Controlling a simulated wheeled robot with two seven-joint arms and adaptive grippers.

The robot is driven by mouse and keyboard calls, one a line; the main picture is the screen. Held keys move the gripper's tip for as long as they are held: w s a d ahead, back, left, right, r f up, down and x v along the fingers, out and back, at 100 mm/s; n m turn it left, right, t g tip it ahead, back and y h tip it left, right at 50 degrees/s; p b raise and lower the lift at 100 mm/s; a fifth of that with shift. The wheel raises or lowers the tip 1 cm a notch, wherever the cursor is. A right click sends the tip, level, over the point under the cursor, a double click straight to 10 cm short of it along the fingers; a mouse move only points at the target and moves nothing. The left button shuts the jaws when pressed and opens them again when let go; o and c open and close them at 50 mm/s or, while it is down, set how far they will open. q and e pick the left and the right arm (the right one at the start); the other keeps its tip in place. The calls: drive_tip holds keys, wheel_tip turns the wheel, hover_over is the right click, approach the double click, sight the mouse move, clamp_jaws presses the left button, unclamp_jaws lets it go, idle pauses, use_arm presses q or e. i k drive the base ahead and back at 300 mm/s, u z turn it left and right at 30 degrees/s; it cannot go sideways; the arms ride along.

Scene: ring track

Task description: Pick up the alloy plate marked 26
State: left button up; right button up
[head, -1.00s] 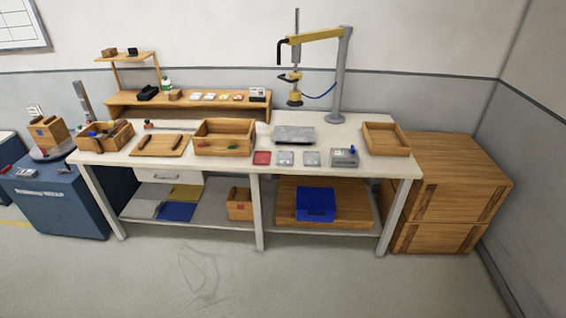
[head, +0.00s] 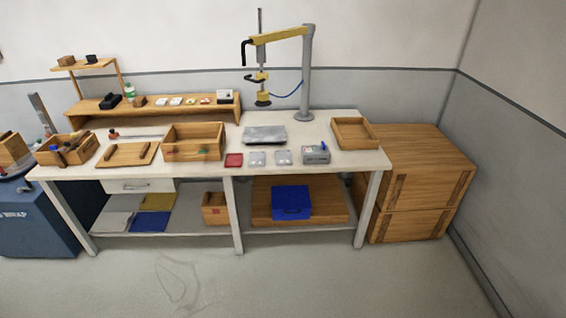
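Two small light-grey plates lie side by side near the front edge of the workbench, a left one (head: 256,158) and a right one (head: 283,158). Any marking on them is too small to read, so I cannot tell which is 26. A red plate (head: 234,160) lies just left of them. A larger grey slab (head: 264,135) sits behind them. A grey box with a blue part (head: 316,154) stands to their right. Neither of my grippers is in view.
The white workbench (head: 355,160) has an open wooden box (head: 194,141), a wooden tray (head: 355,133) and a lift arm on a post (head: 305,75). Wooden crates (head: 420,180) stand against its right side. A blue cabinet (head: 40,225) is at left. The floor in front (head: 300,285) is clear.

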sight(256, 158)
drive_tip(key=u, duration=0.15)
drive_tip(key=i, duration=0.5)
drive_tip(key=u, duration=0.45)
drive_tip(key=i, duration=1.95)
